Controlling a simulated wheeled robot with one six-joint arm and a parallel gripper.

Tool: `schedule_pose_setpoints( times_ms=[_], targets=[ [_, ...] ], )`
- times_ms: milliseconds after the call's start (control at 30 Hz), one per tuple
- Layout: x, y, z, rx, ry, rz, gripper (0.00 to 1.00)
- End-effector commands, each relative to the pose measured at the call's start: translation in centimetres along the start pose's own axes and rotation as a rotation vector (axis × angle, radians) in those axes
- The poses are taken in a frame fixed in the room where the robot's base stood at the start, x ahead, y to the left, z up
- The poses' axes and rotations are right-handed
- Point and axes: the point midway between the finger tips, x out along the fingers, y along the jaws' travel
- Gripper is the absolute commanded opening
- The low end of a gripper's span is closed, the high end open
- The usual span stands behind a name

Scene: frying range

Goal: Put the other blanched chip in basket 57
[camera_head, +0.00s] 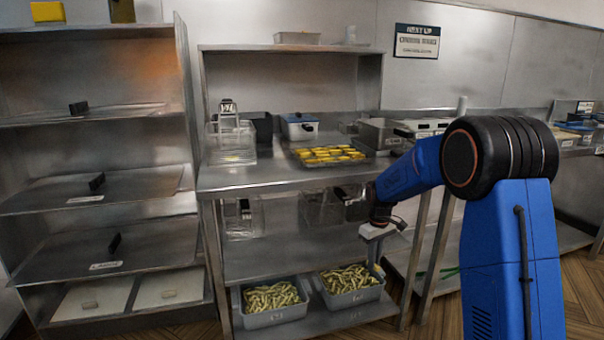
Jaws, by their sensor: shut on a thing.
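My gripper (376,264) points down at the right end of the lower shelf, by the back right corner of the right grey tub (351,299). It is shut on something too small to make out. That tub and the left grey tub (275,318) are both full of pale green-yellow sticks. Their front markings are too small to read. A wire basket (230,143) stands at the left of the steel worktop. More wire baskets show dimly on the shelf below. I cannot read the number 57 anywhere, and I cannot single out the blanched chip.
A steel rack (100,185) stands at left. Table legs stand close to my arm. Bare worktop is free at the front.

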Motion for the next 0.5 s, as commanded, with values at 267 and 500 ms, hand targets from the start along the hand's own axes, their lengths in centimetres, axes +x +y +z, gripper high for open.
schedule_pose_setpoints(
  times_ms=[267,500],
  targets=[
    [6.0,4.5,-1.4,0.189,-0.001,0.000,0.00],
    [7.6,5.7,-1.8,0.244,0.000,0.000,0.00]
  ],
)
